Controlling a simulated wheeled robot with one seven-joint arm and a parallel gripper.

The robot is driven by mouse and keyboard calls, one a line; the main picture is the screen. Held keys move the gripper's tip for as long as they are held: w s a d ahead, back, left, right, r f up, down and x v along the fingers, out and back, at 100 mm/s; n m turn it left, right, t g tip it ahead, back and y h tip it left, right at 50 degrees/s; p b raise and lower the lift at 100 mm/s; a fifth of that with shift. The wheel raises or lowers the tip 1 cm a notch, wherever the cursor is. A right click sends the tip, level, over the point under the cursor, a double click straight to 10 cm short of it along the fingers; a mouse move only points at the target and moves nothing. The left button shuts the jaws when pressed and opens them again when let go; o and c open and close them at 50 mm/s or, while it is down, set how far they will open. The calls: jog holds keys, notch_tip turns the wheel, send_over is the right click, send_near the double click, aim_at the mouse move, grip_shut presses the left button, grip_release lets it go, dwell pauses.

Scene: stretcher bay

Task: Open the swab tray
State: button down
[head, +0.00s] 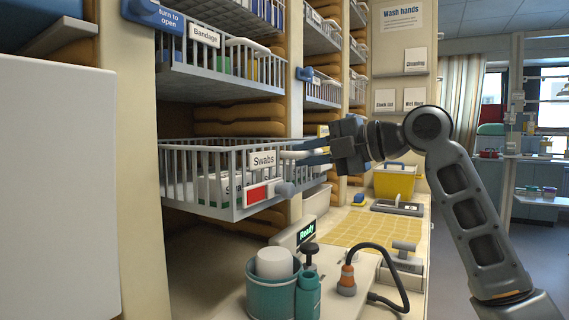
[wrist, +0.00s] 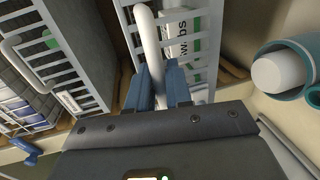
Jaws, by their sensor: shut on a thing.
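The swab tray (head: 200,207) is a white wire basket labelled "Swabs" (head: 263,159), low in the shelf unit in the head view. Its front stands out past the shelf post, and white packs with green print (head: 217,188) show inside. In the wrist view, the blue fingers (wrist: 158,88) lie either side of the handle.
Below stand a teal cup (head: 272,295) holding a white roll, a teal bottle (head: 308,295), and a hose (head: 385,252). A yellow mat (head: 355,232) lies on the counter. A white panel (head: 55,185) fills the left.

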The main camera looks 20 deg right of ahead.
jog(key=f+b+v, duration=0.2)
jog(key=b+v, duration=0.1)
jog(key=v, duration=0.9)
jog(key=shift+s+d+f, duration=0.3)
jog(key=shift+s, duration=0.05)
jog(key=c, duration=1.2)
grip_release()
jog(key=shift+b+v, duration=0.4)
jog(key=shift+v, duration=3.5)
